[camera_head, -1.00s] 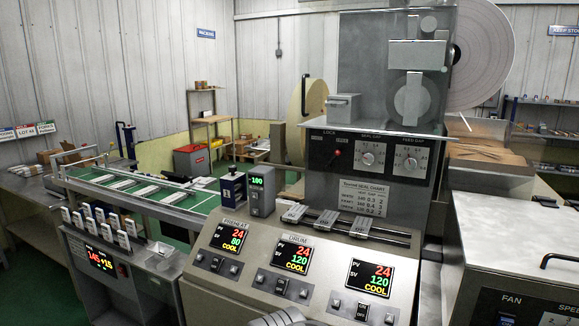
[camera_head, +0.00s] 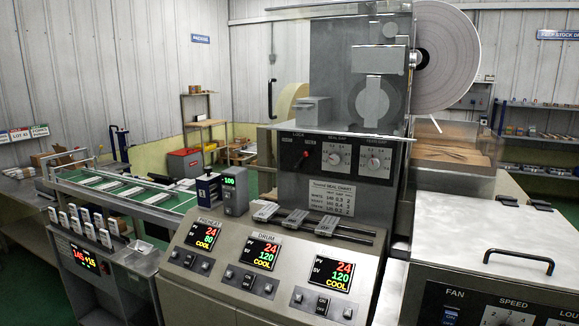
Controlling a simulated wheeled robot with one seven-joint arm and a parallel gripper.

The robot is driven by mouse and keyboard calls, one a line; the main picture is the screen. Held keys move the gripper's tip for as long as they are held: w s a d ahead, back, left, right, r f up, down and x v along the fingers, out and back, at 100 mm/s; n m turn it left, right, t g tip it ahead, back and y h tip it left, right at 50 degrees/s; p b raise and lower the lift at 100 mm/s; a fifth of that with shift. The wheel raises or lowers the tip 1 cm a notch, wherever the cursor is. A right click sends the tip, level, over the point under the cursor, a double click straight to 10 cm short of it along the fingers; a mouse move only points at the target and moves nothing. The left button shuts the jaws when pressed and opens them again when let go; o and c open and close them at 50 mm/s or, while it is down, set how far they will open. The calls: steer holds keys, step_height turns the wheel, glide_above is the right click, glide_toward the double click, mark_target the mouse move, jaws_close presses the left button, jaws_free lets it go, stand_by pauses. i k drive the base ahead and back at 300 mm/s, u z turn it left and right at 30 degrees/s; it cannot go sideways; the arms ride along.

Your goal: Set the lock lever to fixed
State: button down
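The lock lever (camera_head: 302,158) is a small red-tipped lever under the LOCK label, on the dark control panel (camera_head: 289,171) of the machine's upright housing. It appears tilted, with its red end toward the upper right. Small labels flank it but are too small to read. Two round white dials, the seal gap dial (camera_head: 336,155) and the feed gap dial (camera_head: 375,162), sit right of it. My gripper is not in view.
A sloped console with three lit displays (camera_head: 263,252) stands in front of the lever panel. Clamps on a dark rail (camera_head: 312,227) lie between them. A green conveyor (camera_head: 130,191) is at left. A metal cabinet with a black handle (camera_head: 518,262) is at right.

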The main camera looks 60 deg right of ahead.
mark_target(297, 165)
steer(key=i, duration=1.3)
steer(key=z, duration=1.95)
